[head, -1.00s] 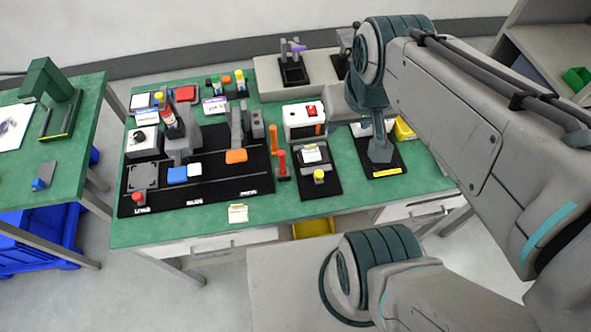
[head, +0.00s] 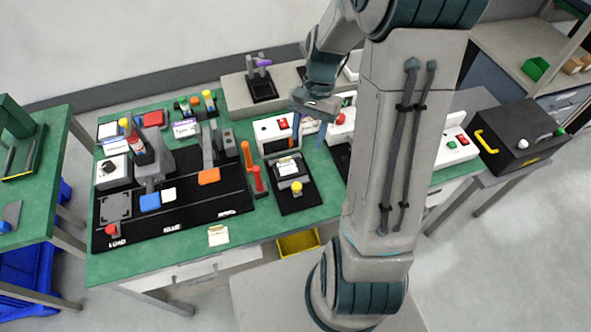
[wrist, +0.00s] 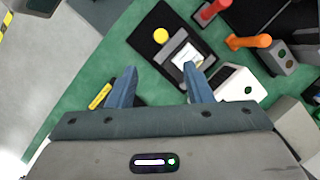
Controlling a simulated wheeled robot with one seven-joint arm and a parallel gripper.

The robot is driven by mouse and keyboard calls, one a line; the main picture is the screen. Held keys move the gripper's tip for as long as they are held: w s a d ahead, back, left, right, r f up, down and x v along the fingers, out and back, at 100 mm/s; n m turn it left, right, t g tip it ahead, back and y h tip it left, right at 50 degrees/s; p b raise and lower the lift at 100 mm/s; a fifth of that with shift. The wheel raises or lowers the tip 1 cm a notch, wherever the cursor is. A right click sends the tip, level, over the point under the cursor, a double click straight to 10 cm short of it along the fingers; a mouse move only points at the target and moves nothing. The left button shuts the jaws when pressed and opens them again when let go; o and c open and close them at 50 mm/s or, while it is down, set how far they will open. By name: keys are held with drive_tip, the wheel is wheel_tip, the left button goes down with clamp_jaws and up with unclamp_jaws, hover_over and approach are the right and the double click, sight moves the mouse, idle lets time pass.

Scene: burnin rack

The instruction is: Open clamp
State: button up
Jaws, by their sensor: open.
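Which fixture part is the clamp is not certain. A black-based fixture (head: 287,205) on the green table has a yellow knob (head: 296,187) and a grey bracket holding a small white piece (head: 287,167). In the wrist view the bracket (wrist: 178,45) lies just beyond my fingertips, with the yellow knob (wrist: 161,35) farther up. Beside it a red upright handle (head: 258,180) and an orange upright handle (head: 246,157) stand to the left. My gripper (head: 308,132) is open and empty above the table, behind the fixture near the white box. It also shows in the wrist view (wrist: 160,75).
A white box with a red switch (head: 272,132) stands behind the fixture. A long black board (head: 180,220) with a grey press and an orange-handled lever is to the left. A black case (head: 520,135) stands at the right.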

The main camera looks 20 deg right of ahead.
sight(297, 185)
drive_tip(key=shift+m, duration=0.3)
drive_tip(key=p+x, duration=0.1)
drive_tip(key=x, duration=1.4)
drive_tip(key=shift+w, duration=0.1)
clamp_jaws()
